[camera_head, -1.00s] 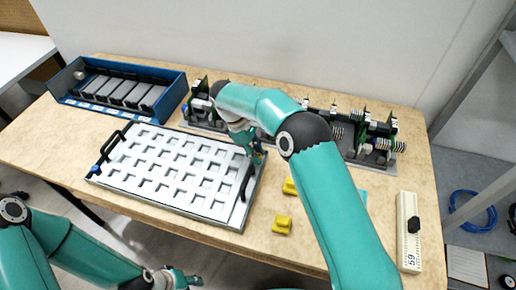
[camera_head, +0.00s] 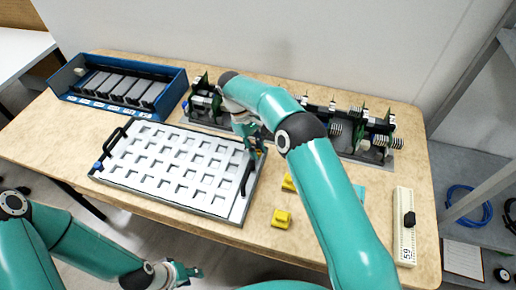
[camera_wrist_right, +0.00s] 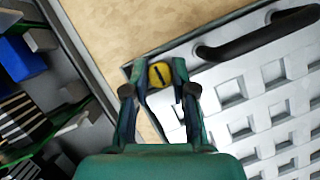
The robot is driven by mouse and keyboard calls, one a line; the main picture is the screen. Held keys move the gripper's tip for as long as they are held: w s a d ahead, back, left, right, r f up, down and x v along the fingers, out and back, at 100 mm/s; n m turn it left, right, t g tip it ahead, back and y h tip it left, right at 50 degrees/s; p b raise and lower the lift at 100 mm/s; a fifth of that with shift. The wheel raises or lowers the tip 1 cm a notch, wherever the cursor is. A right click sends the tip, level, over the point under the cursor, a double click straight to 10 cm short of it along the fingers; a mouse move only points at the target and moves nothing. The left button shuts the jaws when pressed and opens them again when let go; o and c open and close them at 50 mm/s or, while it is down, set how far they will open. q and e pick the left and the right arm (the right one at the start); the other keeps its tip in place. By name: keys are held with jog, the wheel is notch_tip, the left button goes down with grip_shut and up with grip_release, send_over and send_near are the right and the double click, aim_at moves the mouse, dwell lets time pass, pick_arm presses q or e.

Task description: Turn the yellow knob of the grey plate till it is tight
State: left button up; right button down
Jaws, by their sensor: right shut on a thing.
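The grey plate (camera_head: 190,196) lies on the table, with rows of square recesses and a black handle at each end. In the right wrist view the yellow knob (camera_wrist_right: 159,75) sits at a corner of the plate, with a dark slot across its top. My right gripper (camera_wrist_right: 159,86) is shut on the yellow knob, one finger on each side. In the head view my right gripper (camera_head: 254,148) is at the plate's far right corner and mostly hides the knob. My left gripper (camera_head: 186,272) is off the table's front edge, empty; its fingers look spread apart.
A blue tray (camera_head: 122,112) with grey modules stands at the back left. A row of green circuit boards (camera_head: 335,130) stands behind the plate. Yellow blocks (camera_head: 281,219) lie right of the plate, and a beige strip (camera_head: 404,240) lies further right.

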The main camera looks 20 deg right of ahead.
jog(key=c, duration=0.9)
grip_release()
notch_tip(320, 180, up, 10)
jog(key=shift+f, duration=0.1)
